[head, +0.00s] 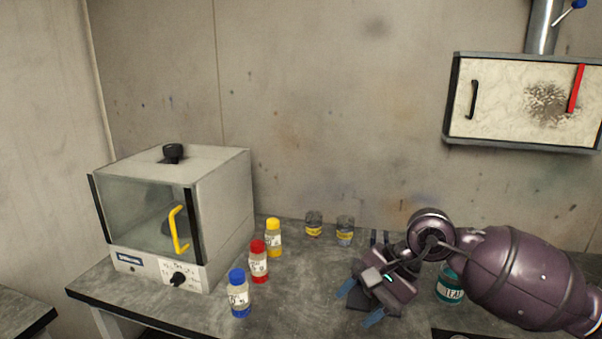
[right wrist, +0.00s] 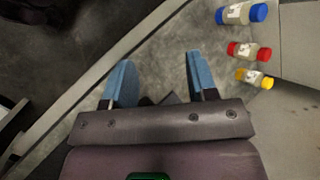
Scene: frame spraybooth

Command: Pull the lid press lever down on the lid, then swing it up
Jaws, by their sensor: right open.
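My right gripper (head: 360,303) is over the bench right of centre, its blue fingertips apart and nothing seen between them. In the right wrist view its two blue fingers (right wrist: 160,78) are also spread, with bench surface beyond them. No lid press lever shows clearly. A dark flat piece (head: 368,306) lies under the gripper, and dark upright parts (head: 374,237) show just behind it; I cannot tell whether they belong to the press. A teal jar (head: 449,286) with a white label stands partly hidden behind my right arm; its lid is not visible. My left gripper is not in view.
Blue-capped (head: 239,296), red-capped (head: 259,264) and yellow-capped (head: 274,240) bottles stand beside a grey glass-fronted oven (head: 228,190). Two small jars (head: 314,226) are at the back. A wall cabinet (head: 500,95) with a red handle hangs upper right. Bench between bottles and gripper is clear.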

